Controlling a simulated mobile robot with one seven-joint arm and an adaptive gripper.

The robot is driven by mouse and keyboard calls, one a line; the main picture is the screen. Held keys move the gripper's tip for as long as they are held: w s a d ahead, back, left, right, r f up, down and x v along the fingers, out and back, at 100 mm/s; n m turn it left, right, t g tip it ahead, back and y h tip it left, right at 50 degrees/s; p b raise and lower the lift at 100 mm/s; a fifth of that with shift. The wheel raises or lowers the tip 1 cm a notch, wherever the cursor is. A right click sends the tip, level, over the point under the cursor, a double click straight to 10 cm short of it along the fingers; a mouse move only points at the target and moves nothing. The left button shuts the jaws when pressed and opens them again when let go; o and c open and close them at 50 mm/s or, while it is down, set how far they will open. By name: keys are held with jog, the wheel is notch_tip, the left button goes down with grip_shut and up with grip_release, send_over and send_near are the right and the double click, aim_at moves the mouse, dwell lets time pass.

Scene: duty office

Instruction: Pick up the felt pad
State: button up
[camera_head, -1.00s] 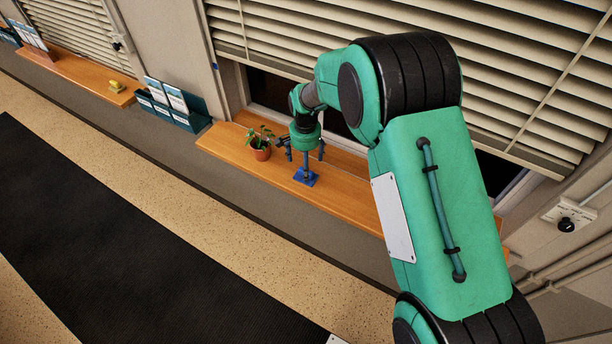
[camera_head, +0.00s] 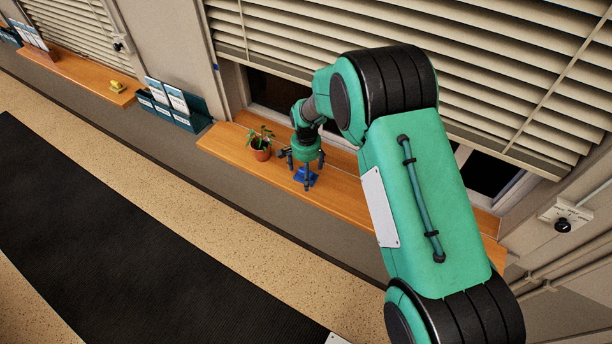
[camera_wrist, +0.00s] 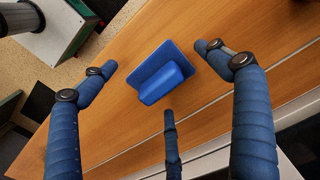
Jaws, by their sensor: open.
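The felt pad (camera_head: 311,176) is blue and lies on the wooden ledge (camera_head: 353,199) below the window. In the wrist view the felt pad (camera_wrist: 160,82) shows as a thin flat sheet with a raised, rounded block on it. My gripper (camera_head: 303,167) is directly above the pad, pointing down. In the wrist view the fingers of my gripper (camera_wrist: 164,80) are spread apart around the pad, two on the sides and one at the bottom. I see no finger clearly touching it. The gap between fingertips and ledge is hard to judge.
A potted plant (camera_head: 261,148) stands on the ledge close to the left of my gripper. Leaflet holders (camera_head: 170,105) stand farther left, and a yellow object (camera_head: 116,86) lies on another ledge. Window blinds (camera_head: 500,70) hang behind. The ledge right of the pad is clear.

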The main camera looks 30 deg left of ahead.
dwell(0.3)
jog(key=c, duration=1.5)
jog(key=shift+r, duration=0.15)
jog(key=shift+r+b, duration=0.3)
jog(key=shift+r, duration=0.55)
jog(key=shift+s+d+r, duration=0.15)
jog(key=shift+r, duration=0.25)
jog(key=shift+s+d+r, duration=0.1)
jog(key=shift+r, duration=0.25)
jog(key=s+d+b, duration=0.1)
jog(key=s+d, duration=0.2)
jog(key=s+d+r, duration=0.1)
jog(key=s+d, duration=0.3)
jog(key=s+d+b, duration=0.1)
jog(key=s+d, duration=0.2)
jog(key=s, duration=0.1)
jog(key=shift+d+r+b, duration=0.25)
jog(key=shift+d+b, duration=0.05)
jog(key=shift+b, duration=0.05)
